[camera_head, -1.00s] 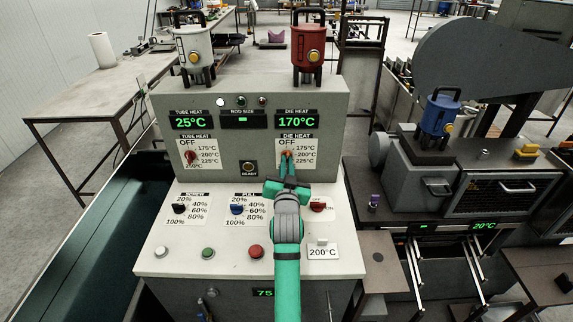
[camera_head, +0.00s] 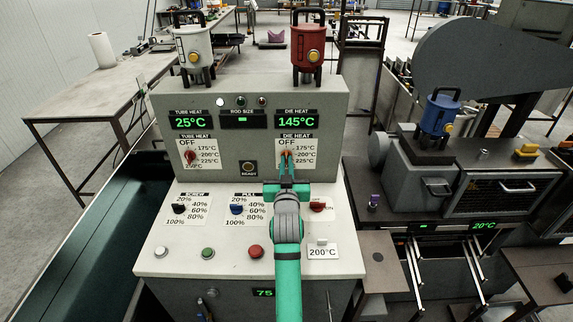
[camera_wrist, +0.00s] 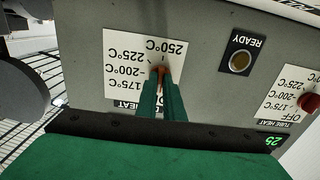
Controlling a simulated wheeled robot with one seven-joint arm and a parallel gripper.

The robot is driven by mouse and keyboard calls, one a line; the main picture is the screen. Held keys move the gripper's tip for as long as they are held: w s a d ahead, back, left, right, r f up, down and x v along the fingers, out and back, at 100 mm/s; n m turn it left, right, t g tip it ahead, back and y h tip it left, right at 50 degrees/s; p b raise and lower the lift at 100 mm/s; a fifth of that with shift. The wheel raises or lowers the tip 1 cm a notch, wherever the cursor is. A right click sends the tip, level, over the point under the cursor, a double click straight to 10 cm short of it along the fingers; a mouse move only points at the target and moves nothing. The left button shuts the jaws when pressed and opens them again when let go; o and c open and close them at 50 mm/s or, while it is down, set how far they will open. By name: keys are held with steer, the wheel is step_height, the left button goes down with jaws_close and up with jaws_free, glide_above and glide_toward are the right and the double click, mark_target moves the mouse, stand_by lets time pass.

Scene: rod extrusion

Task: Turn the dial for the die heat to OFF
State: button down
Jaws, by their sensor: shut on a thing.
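The die heat dial (camera_head: 287,153) is a small red-orange knob on the right label of the grey upright panel. Its label reads OFF, 175, 200 and 225 °C in the head view; the wrist view also shows 250 °C. My gripper (camera_head: 287,158) reaches up to it from below with its green fingers shut on it. In the wrist view the dial (camera_wrist: 161,70) shows between the fingertips, which cover much of it. Where its pointer stands is hard to tell. The die heat display (camera_head: 296,121) above reads 145°C.
The red tube heat dial (camera_head: 190,157) is on the left label, its display at 25°C. A READY button (camera_head: 248,168) lies between the labels. Below are a black knob (camera_head: 179,209), a blue knob (camera_head: 237,209), a red switch (camera_head: 317,207) and several push buttons near my arm.

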steer(key=c, duration=1.9)
jaws_free()
steer(key=shift+o, duration=0.2)
steer(key=s, duration=1.1)
steer(key=shift+f, duration=0.1)
